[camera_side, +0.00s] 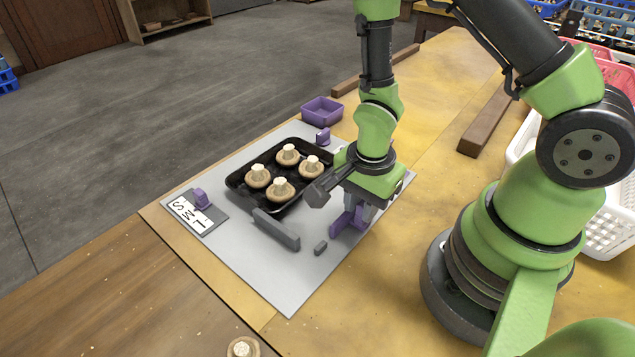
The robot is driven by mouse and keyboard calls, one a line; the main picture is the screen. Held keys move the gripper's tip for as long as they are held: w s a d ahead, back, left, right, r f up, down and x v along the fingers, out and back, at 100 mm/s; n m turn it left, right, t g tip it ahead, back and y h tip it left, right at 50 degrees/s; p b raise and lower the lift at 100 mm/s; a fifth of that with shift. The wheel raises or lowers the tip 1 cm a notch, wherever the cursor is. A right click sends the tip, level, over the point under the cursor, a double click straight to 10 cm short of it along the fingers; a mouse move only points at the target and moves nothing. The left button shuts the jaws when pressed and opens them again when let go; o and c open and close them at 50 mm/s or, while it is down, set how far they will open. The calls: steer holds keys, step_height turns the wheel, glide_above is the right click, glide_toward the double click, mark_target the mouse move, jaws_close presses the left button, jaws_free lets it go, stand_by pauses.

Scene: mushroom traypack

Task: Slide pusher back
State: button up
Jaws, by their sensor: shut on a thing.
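My gripper (364,205) points down at the right side of the grey mat. It is shut on a purple piece (343,222), which looks like the pusher, low over or on the mat. The arm's wrist hides part of this piece, and I cannot tell whether it touches the mat. The black tray (240,181) lies left of my gripper. Several brown mushrooms (280,189) sit in it with their pale stems up.
A grey bar (276,230) lies at the tray's near side, with a small grey block (320,248) nearby. Purple knobs stand beyond the tray (323,137) and on a labelled plate (201,198). A purple bin (322,111) is behind. The mat's front (285,290) is clear.

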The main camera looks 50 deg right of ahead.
steer(key=shift+s+f+g, duration=0.3)
steer(key=shift+s+f, duration=0.05)
steer(key=shift+s, duration=0.15)
steer(key=o, duration=0.7)
steer(key=shift+o, duration=0.2)
steer(key=shift+r, duration=0.1)
steer(key=shift+w+r, duration=0.1)
steer(key=shift+r, duration=2.1)
steer(key=shift+w+r, duration=0.15)
steer(key=shift+r, duration=0.1)
step_height(320, 180, up, 12)
steer(key=w+r+n+t, duration=0.1)
steer(key=n+t, duration=0.3)
steer(key=n, duration=0.2)
steer(key=s+a+r+n+t+y, duration=0.1)
steer(key=s+r+n+t+y, duration=0.1)
steer(key=s+r+n, duration=0.5)
step_height(320, 180, up, 4)
steer(key=shift+a+f+n+t, duration=0.15)
steer(key=shift+a+n+t, duration=0.2)
steer(key=shift+n+t, duration=0.25)
